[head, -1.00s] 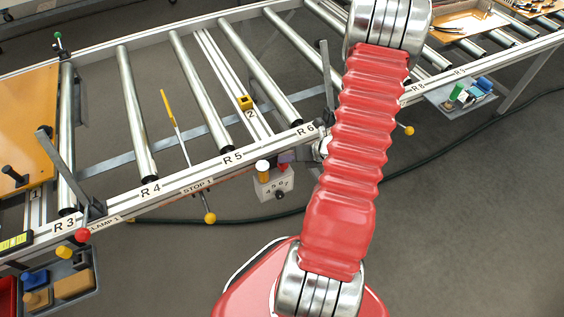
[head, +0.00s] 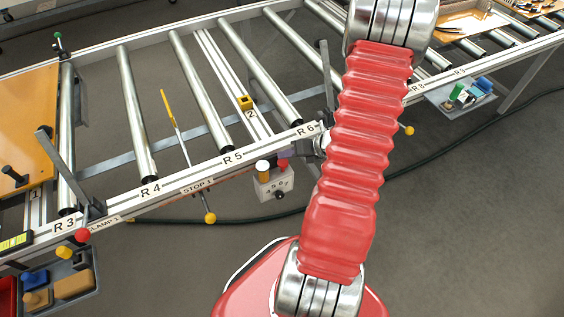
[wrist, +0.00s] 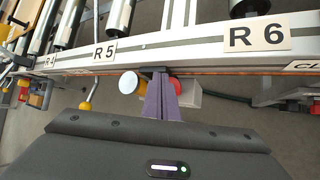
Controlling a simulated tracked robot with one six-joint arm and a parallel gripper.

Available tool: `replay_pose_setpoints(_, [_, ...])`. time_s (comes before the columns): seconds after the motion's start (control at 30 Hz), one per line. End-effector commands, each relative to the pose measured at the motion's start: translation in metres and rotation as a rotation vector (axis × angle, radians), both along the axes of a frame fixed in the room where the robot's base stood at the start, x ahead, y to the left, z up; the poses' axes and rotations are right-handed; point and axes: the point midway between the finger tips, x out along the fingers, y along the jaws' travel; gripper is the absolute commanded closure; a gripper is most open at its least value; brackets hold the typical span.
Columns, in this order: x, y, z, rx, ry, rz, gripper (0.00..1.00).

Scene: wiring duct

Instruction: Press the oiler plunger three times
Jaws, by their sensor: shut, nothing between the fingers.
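What looks like the oiler plunger is a white round cap (head: 262,165) on a yellow stem, low on the front of the conveyor rail between R 5 and R 6. In the wrist view the white cap (wrist: 128,83) is just left of my gripper (wrist: 160,78). My gripper's purple fingers are shut and empty, pointing toward the rail. In the head view, the purple fingertips (head: 286,153) show right of and slightly above the cap. They appear apart from it; the depth between them is hard to judge.
A red button (wrist: 174,84) on a light box (wrist: 188,97) is close to the right of my fingers. The conveyor rail (head: 195,177) runs just beyond. A yellow-knobbed stop handle (head: 210,217) hangs to the left. The floor in front is clear apart from a dark cable (head: 250,219).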

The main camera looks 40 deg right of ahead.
Motion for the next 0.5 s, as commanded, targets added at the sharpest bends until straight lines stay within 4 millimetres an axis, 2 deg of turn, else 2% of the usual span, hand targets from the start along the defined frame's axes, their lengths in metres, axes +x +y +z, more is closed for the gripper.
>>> replay_pose_setpoints(0.5, [0.0, 0.0, 0.037, -0.002, -0.002, 0.002, 1.0])
